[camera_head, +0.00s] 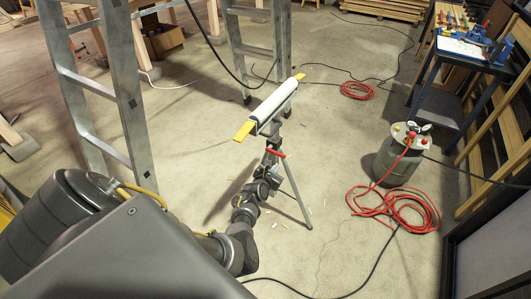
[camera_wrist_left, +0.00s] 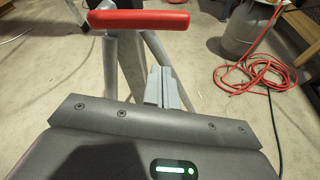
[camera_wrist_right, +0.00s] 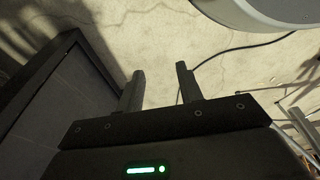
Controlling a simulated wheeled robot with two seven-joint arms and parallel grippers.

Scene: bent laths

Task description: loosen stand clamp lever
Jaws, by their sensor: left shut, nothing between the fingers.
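The roller stand (camera_head: 282,103) has a white roller with yellow ends on a tripod. Its red clamp lever (camera_head: 276,153) sits at the top of the legs. In the left wrist view the red lever (camera_wrist_left: 138,20) lies across the top, on a grey post. My left gripper (camera_head: 268,168) is just below the lever in the head view. Its fingers (camera_wrist_left: 165,88) are shut together and empty, and appear apart from the lever, to the right of the post. My right gripper (camera_wrist_right: 160,88) is open and empty above bare floor; it is not seen in the head view.
A ladder (camera_head: 115,90) stands left of the stand. A compressor tank (camera_head: 397,160) with a coiled red hose (camera_head: 400,210) stands to the right. A black cable (camera_head: 350,290) crosses the floor. A tool table (camera_head: 462,48) is at the back right. Floor right of the stand is mostly clear.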

